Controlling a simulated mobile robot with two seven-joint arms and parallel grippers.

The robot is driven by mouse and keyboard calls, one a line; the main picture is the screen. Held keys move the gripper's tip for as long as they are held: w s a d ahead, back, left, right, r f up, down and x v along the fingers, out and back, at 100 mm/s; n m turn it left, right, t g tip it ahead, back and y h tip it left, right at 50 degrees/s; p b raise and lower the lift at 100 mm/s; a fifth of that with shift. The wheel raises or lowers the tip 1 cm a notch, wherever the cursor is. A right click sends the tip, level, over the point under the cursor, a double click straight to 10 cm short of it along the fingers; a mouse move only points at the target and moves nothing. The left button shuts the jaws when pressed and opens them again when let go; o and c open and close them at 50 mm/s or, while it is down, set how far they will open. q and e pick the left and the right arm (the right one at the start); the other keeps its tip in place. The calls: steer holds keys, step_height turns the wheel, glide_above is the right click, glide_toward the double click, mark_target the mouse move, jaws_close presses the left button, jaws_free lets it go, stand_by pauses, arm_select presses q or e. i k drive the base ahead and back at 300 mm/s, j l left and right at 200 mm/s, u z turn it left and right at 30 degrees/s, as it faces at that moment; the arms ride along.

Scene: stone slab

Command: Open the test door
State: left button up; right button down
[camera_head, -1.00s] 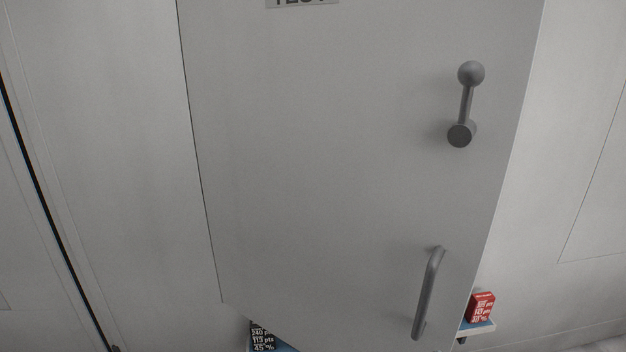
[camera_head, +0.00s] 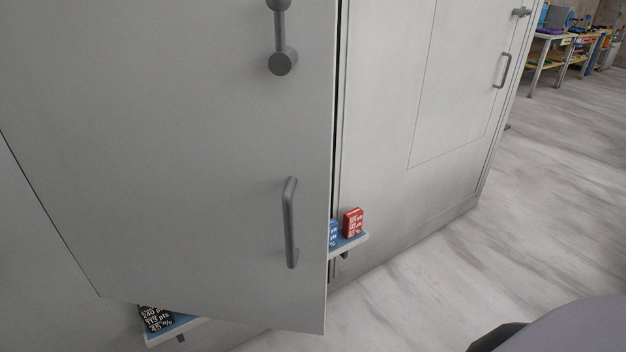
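The grey test door (camera_head: 170,170) fills the left half of the head view. Its right edge stands out from the wall, with a narrow dark gap beside it, so it looks slightly ajar. A lever handle with round ends (camera_head: 281,40) is near the top right of the door, its upper end cut by the frame. A curved pull handle (camera_head: 290,222) is below it, near the door's free edge. Neither of my grippers is in view, and nothing touches either handle.
A small shelf (camera_head: 350,241) with a red box (camera_head: 353,222) and a blue box (camera_head: 333,233) juts out right of the door. A black box (camera_head: 156,318) shows below the door. A second panel (camera_head: 465,80) is to the right. The floor (camera_head: 500,220) there is clear.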

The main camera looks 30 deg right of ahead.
mark_target(159, 140)
steer(key=i+l+z, duration=0.15)
steer(key=i+l, duration=0.35)
steer(key=i+l+u, duration=0.2)
steer(key=l, duration=0.2)
steer(key=l+u, duration=0.25)
steer(key=l, duration=0.1)
